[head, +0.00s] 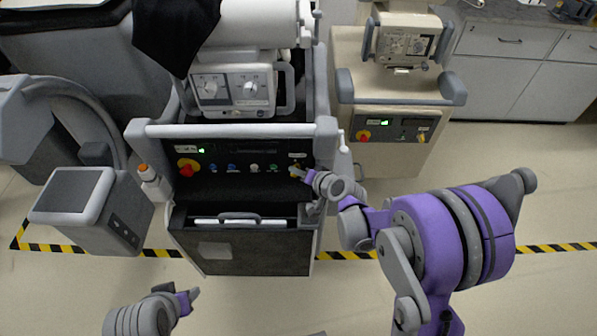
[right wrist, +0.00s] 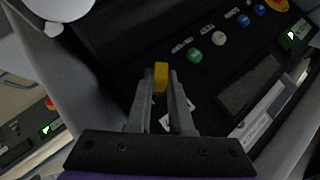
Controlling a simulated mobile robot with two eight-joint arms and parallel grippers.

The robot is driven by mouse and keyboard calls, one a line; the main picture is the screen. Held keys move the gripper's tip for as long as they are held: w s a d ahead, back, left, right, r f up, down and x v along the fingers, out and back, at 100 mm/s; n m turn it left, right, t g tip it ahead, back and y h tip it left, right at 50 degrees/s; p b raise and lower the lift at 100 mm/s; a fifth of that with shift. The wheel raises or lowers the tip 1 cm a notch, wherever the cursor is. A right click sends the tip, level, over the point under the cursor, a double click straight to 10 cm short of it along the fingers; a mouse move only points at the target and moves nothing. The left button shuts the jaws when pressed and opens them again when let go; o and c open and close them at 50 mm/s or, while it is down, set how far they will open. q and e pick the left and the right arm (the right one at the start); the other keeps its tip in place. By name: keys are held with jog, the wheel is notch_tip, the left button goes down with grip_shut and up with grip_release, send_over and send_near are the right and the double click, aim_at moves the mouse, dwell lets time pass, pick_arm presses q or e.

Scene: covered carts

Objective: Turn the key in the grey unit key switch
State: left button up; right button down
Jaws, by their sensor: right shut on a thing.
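The grey unit (head: 225,131) stands at the centre left of the head view, with a black control panel on its front. My right gripper (head: 301,173) is at the right end of that panel. In the right wrist view, its two fingers (right wrist: 161,88) are shut on the yellow key (right wrist: 161,72), which stands up from the panel. The fingers and key hide most of the switch, so the key's angle is unclear. My left gripper (head: 191,297) is low at the left, apart from the unit; its jaws are too small to read.
A red emergency knob (head: 187,168) and several small buttons share the panel. A beige unit (head: 387,145) with a similar panel stands to the right. A grey screen on an arm (head: 75,195) is at the left. The floor in front is clear.

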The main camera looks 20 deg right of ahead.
dwell(0.3)
jog(key=shift+a+r+n+h, duration=0.15)
jog(key=shift+n+h, duration=0.25)
jog(key=shift+h, duration=0.1)
jog(key=shift+g+h, duration=0.4)
jog(key=shift+h, duration=0.1)
jog(key=shift+n, duration=0.3)
jog(key=shift+w+n+g+h+p, duration=0.1)
jog(key=shift+n+g+h+p, duration=0.3)
jog(key=shift+h, duration=0.5)
jog(key=shift+a, duration=0.1)
